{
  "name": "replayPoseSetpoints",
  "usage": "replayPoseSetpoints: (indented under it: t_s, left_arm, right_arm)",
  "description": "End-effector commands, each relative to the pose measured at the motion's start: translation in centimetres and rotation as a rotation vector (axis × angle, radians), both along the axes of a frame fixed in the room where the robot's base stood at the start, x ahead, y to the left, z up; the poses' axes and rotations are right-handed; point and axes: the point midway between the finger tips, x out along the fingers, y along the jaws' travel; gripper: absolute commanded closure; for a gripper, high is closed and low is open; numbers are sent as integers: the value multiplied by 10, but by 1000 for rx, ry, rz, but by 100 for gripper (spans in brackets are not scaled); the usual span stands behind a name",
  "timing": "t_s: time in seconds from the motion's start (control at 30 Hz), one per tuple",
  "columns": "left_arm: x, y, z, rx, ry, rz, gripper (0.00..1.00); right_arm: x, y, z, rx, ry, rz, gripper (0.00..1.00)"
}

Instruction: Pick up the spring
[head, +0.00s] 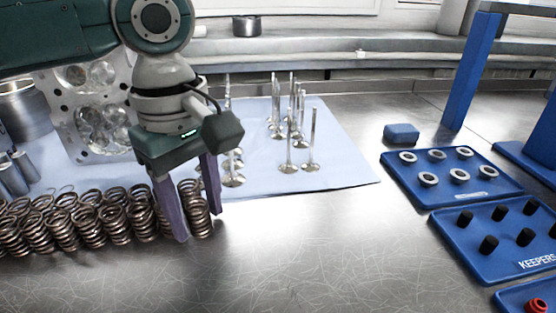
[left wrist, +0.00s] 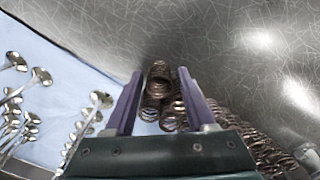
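My left gripper (head: 198,226) points down over the right end of a row of coil springs on the steel bench. Its two purple fingers are open. The end spring (head: 196,212) stands between the fingers, and in the left wrist view the same spring (left wrist: 158,78) shows between the fingertips (left wrist: 160,70) with a small gap on each side. More springs (head: 62,232) stand close together to the left of it. The lower part of the spring's far side is hidden. My right gripper is in neither view.
Several upright valves (head: 288,150) stand on a pale blue mat (head: 345,170) behind. A cylinder head (head: 88,125) is at the back left. Blue trays (head: 400,172) with rings and dark plugs (head: 488,243) lie on the right. The front middle bench is clear.

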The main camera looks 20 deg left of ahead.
Motion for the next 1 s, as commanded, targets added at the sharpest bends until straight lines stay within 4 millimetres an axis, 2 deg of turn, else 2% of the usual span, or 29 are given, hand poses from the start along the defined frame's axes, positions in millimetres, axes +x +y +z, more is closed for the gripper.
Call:
replayPoseSetpoints:
  t_s: [0.07, 0.47, 0.87, 1.0]
  left_arm:
    - [0, 0, 0, 0, 0, 0, 55]
    - [0, 0, 0, 0, 0, 0, 100]
    - [0, 0, 1, 0, -1, 0, 100]
    - [1, 0, 8, -1, -2, 0, 100]
  right_arm:
    - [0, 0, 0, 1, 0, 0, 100]
    - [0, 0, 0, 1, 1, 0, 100]
    - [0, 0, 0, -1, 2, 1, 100]
    - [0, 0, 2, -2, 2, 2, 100]
